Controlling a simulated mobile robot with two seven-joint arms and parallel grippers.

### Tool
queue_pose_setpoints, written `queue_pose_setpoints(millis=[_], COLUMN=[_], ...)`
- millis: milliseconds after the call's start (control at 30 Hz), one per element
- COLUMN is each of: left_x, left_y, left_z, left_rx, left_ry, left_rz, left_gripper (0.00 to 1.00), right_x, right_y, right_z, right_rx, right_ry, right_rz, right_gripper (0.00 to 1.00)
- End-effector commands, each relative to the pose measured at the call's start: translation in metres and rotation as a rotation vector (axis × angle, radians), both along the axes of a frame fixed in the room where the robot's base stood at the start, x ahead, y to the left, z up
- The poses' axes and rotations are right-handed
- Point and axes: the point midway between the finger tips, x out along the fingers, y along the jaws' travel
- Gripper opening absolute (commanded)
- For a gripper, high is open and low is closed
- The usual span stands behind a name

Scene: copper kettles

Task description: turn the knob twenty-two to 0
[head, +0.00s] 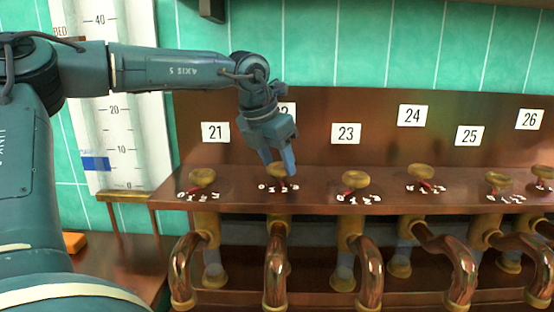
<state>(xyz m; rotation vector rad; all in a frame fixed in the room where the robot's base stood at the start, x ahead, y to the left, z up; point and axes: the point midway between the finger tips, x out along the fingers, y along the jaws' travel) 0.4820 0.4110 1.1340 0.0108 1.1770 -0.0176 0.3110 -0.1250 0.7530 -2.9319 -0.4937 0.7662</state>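The knob under plate 22 is a round brass knob (277,172) on the copper shelf, partly covered by my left gripper. White scale marks lie in front of it; its pointer is too small and hidden to read. My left gripper (279,168) points down from above, its two blue-grey fingers apart with the knob's top showing between them. The fingertips are at the knob, but I cannot tell whether they press on it. The number plate 22 (289,107) is mostly hidden behind the gripper. My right gripper is not in view.
Similar knobs stand along the shelf: 21 (202,177) to the left and 23 (355,179) to the right, with more beyond. Copper pipes (369,270) hang below the shelf edge. A white scale board (111,140) stands at the left.

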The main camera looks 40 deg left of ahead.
Motion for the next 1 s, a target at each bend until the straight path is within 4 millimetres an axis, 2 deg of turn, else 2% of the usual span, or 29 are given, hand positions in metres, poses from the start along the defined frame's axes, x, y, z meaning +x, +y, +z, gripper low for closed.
queue_pose_setpoints(millis=[33,233,667,1000], left_x=[0.0,0.0,0.0,0.001], left_y=[0.0,0.0,0.001,0.003], left_z=[0.0,0.0,0.002,0.004], left_rx=[0.001,0.001,0.0,-0.003], left_ry=[0.0,0.0,0.001,0.002], left_rz=[0.0,0.0,-0.093,-0.371], left_gripper=[0.42,0.26,0.25,0.25], right_x=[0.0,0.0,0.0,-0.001], right_y=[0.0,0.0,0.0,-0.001], right_z=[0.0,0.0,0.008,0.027], right_rx=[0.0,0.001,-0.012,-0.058], right_ry=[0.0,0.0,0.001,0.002], right_rz=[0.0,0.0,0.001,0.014], right_gripper=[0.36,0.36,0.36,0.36])
